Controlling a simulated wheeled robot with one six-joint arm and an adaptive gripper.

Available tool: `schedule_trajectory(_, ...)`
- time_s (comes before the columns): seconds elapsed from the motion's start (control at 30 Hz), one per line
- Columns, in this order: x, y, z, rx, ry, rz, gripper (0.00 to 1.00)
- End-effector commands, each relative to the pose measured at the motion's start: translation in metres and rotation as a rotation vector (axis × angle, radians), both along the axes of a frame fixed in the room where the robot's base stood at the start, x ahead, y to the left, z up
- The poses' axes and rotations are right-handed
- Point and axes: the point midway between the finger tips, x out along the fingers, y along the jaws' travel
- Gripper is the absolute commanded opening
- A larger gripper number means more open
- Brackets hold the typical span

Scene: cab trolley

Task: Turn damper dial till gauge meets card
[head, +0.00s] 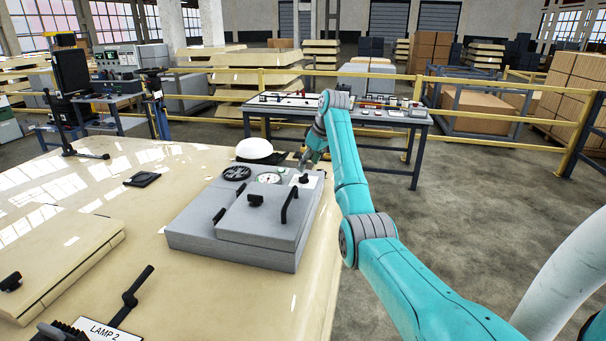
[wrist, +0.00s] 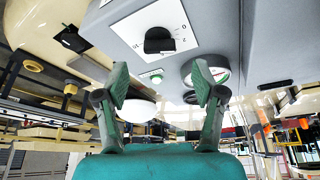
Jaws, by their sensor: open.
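The damper dial, a black knob (head: 304,178) on a white numbered plate, sits at the back right of a grey box. It shows closer in the wrist view (wrist: 158,41), where 0 and 2 are legible on the plate. The round white gauge (head: 269,178) is beside it; in the wrist view the gauge (wrist: 219,76) shows a red and a green part, but its needle reading is too small to tell. My gripper (head: 309,157) is open and empty near the dial, apart from it; its spread fingers (wrist: 162,78) show in the wrist view. I cannot make out a gauge target card.
The grey box (head: 190,235) has a raised lid with black handles. A black handwheel (head: 237,173) and a white dome (head: 255,147) are near the gauge. A small green light (wrist: 154,76) is by the dial. A "LAMP 2" label (head: 106,331) is at the front left.

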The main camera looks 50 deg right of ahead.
Motion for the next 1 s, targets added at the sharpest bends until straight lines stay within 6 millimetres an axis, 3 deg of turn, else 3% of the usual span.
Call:
schedule_trajectory(0.3, 0.017, 0.000, -0.040, 0.001, 0.000, 0.001, 0.69)
schedule_trajectory(0.73, 0.020, -0.001, -0.048, 0.000, -0.001, 0.001, 0.69)
schedule_trajectory(0.9, 0.020, -0.001, -0.047, 0.000, -0.001, 0.001, 0.26)
schedule_trajectory(0.97, 0.020, -0.001, -0.047, 0.000, -0.001, 0.001, 0.11)
schedule_trajectory(1.0, 0.020, -0.001, -0.047, 0.000, -0.001, 0.001, 0.09)
